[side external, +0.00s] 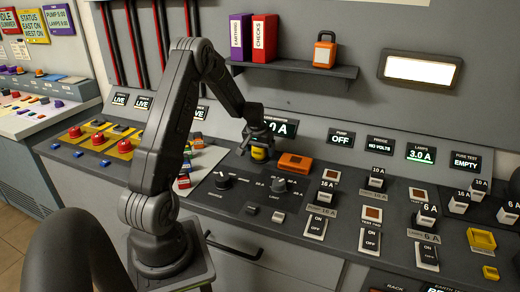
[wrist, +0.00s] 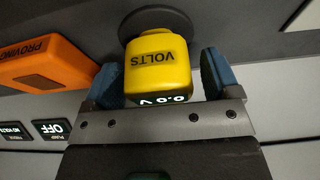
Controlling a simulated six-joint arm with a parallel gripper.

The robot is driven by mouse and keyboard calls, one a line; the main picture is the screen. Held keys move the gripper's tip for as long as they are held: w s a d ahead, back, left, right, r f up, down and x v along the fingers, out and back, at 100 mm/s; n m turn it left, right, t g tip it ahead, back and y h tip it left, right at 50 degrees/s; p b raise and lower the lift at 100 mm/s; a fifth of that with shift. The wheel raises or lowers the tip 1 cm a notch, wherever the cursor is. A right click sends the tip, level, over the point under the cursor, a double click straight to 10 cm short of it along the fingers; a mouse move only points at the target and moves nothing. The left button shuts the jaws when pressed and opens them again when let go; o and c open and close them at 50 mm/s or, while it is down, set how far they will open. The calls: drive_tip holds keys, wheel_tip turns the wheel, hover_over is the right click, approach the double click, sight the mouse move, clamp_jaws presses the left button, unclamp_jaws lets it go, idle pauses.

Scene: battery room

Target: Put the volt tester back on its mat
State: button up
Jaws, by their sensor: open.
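The volt tester (wrist: 160,62) is a yellow block marked VOLTS, with a lit display reading 0.0 V. In the wrist view it sits between the blue fingers of my gripper (wrist: 160,72), which is open, with a gap visible on each side. A dark round disc (wrist: 150,17), apparently the mat, shows right behind the tester; whether the tester rests on it is hard to tell. In the side view the yellow tester (side external: 259,155) is partly hidden under my gripper (side external: 260,143), at the back of the dark desk.
An orange proving box (side external: 295,162) lies just right of the tester, and it fills the left of the wrist view (wrist: 45,65). Knobs (side external: 222,181) and several switches stand in front and right. A shelf (side external: 290,68) with binders and an orange padlock hangs above.

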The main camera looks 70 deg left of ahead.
drive_tip(key=v, duration=1.2)
drive_tip(key=d+r+m+t, duration=0.15)
drive_tip(key=d+r, duration=0.25)
drive_tip(key=d, duration=0.5)
drive_tip(key=d+r+m, duration=0.2)
drive_tip(key=d+r, duration=0.3)
drive_tip(key=d, duration=0.4)
drive_tip(key=s+d+r+m+t+h, duration=0.1)
drive_tip(key=s+d+m, duration=0.4)
drive_tip(key=s+d, duration=0.9)
drive_tip(key=d+h, duration=0.1)
drive_tip(key=d, duration=0.3)
drive_tip(key=shift+s+t, duration=0.25)
drive_tip(key=shift+t, duration=0.1)
drive_tip(key=shift+d+r+m, duration=0.1)
drive_tip(key=shift+m, duration=0.15)
